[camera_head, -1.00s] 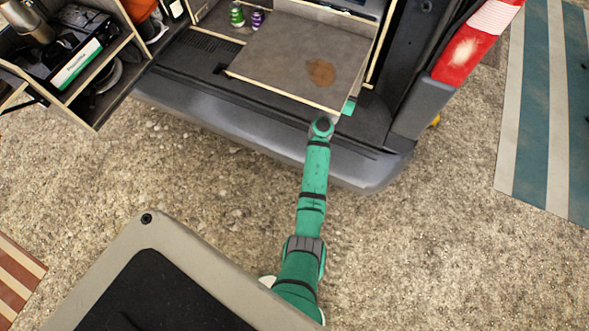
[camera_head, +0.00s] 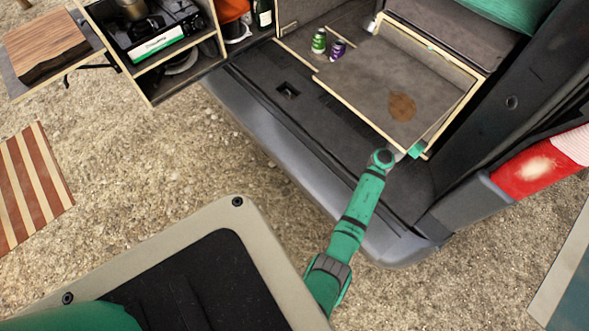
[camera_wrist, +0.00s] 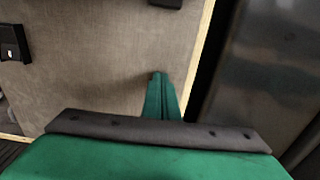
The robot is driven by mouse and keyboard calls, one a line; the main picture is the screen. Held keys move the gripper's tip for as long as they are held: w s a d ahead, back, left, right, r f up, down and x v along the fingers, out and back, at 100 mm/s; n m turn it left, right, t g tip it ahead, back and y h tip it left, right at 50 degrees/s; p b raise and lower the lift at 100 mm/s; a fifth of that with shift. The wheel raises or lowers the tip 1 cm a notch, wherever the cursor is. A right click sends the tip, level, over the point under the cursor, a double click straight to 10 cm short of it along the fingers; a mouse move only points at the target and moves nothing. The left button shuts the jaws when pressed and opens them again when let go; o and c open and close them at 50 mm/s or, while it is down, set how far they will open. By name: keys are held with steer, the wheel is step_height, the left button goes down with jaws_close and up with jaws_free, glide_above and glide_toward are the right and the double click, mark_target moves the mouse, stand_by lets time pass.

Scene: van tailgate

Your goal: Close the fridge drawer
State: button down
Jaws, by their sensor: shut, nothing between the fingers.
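The drawer (camera_head: 365,85), which I take to be the fridge drawer, is a grey-brown, wood-edged unit with a brown stain on top. It sits in the van's rear opening, its front edge over the dark load floor. My gripper (camera_wrist: 160,98) is shut and empty in the wrist view. Its green fingers point at a grey-brown panel (camera_wrist: 95,65) with black latches, near the panel's light wooden right edge. I cannot tell whether the fingertips touch it. In the head view, my wrist is at the drawer's front right corner, and the fingers are largely hidden there.
A green can (camera_head: 319,41) and a purple can (camera_head: 337,49) stand left of the drawer. An open shelf unit (camera_head: 215,58) projects at the upper left. The grey bumper (camera_head: 265,125) lies below the load floor. A red-and-white tail light (camera_head: 540,170) is at right.

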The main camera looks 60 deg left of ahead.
steer(key=shift+w+r, duration=0.2)
steer(key=shift+a, duration=0.2)
stand_by(0.3)
steer(key=s+d, duration=0.2)
steer(key=s, duration=1.2)
steer(key=shift+d+f, duration=0.2)
steer(key=shift+d, duration=0.15)
steer(key=shift+s, duration=0.1)
